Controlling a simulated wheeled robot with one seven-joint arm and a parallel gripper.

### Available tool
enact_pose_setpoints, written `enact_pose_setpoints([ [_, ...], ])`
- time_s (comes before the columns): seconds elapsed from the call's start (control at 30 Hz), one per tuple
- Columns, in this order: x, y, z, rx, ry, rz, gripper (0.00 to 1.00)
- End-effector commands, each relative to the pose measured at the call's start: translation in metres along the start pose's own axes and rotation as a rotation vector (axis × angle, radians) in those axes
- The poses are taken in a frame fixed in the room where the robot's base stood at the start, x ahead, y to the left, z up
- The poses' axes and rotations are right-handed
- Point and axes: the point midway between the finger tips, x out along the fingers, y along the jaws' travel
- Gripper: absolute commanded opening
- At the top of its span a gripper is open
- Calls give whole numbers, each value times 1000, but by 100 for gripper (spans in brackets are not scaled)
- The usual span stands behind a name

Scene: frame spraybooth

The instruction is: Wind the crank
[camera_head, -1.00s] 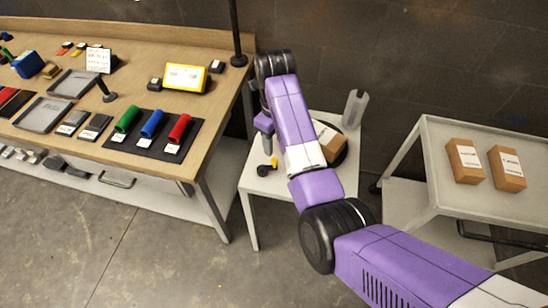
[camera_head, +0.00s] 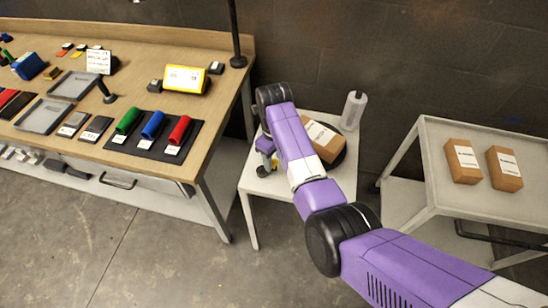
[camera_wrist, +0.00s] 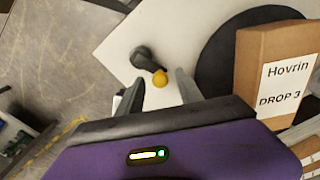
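The crank (camera_wrist: 142,57) is a small black arm with a yellow knob (camera_wrist: 160,78), on the white side table (camera_head: 250,188). In the wrist view my gripper (camera_wrist: 157,80) is open, with the knob between its fingertips and a visible gap on each side. In the head view my gripper (camera_head: 267,158) points down at the crank (camera_head: 262,171), hiding part of it. A brown carton (camera_wrist: 272,70) labelled "Hovrin DROP 3" rests on a black round plate (camera_wrist: 218,62) beside the crank. The carton (camera_head: 325,140) also shows behind my arm.
A grey-white bottle (camera_head: 353,110) stands at the table's back right corner. A wooden workbench (camera_head: 205,125) with green, blue and red rolls is on the left. A grey cart (camera_head: 440,195) with two cartons is on the right.

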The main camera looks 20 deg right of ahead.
Motion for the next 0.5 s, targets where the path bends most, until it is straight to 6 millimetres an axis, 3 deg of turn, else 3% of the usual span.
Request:
enact_pose_setpoints([
  [0.03, 0, 0, 0, 0, 0, 0, 35],
  [0.2, 0, 0, 0, 0, 0, 0, 2],
  [0.5, -1, 0, 1, -11, 0, 0, 0],
])
